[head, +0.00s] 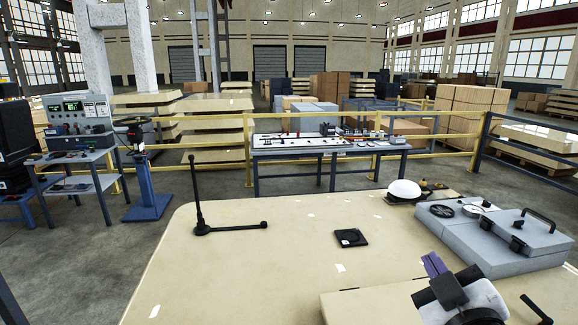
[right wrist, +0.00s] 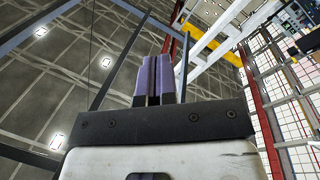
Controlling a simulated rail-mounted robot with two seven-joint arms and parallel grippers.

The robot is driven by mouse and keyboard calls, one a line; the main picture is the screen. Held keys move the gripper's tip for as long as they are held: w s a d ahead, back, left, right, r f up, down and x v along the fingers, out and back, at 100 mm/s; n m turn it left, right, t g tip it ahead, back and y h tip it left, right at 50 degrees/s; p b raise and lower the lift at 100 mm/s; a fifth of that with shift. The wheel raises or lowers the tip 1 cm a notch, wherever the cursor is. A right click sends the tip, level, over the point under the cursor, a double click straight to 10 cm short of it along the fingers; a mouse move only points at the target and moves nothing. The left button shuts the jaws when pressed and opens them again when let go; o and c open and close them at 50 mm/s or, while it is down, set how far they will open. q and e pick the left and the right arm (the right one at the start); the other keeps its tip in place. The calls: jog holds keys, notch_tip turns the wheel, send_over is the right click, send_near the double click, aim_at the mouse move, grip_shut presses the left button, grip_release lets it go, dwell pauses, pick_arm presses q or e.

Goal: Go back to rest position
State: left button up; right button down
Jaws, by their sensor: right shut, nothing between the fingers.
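My right gripper (head: 433,265) shows at the lower right of the head view, above the beige table (head: 240,270). Its purple fingers are together with nothing between them. In the right wrist view the right gripper (right wrist: 153,80) points up toward the ceiling lights and beams, with its fingers side by side. My left gripper is not in view.
On the table are a black lever (head: 198,200), a small black square (head: 351,237), a white dome (head: 404,190) and a grey box with handles (head: 500,240) close to my right gripper. A yellow railing (head: 220,120) and workbench (head: 300,145) stand beyond. The table's front left is clear.

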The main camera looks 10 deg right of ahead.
jog(key=s+a+f+m+g+y+p, duration=0.1)
jog(key=s+a+f+g+y+p, duration=0.15)
jog(key=f+g+p, duration=0.4)
jog(key=s+a+f+g+y+p, duration=0.1)
jog(key=s+a+f+p, duration=0.2)
jog(key=p, duration=0.7)
pick_arm(q)
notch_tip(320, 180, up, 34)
jog(key=p, duration=1.4)
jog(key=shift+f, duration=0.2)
pick_arm(e)
jog(key=s+a+f+g, duration=0.1)
jog(key=s+f+g, duration=0.1)
jog(key=s, duration=0.8)
jog(key=s+a+f+m+g+y, duration=0.1)
jog(key=s+g, duration=0.4)
jog(key=s, duration=0.5)
jog(key=shift+a+f, duration=0.4)
jog(key=shift+a, duration=0.1)
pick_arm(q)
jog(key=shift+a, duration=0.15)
pick_arm(e)
jog(key=shift+y, duration=0.25)
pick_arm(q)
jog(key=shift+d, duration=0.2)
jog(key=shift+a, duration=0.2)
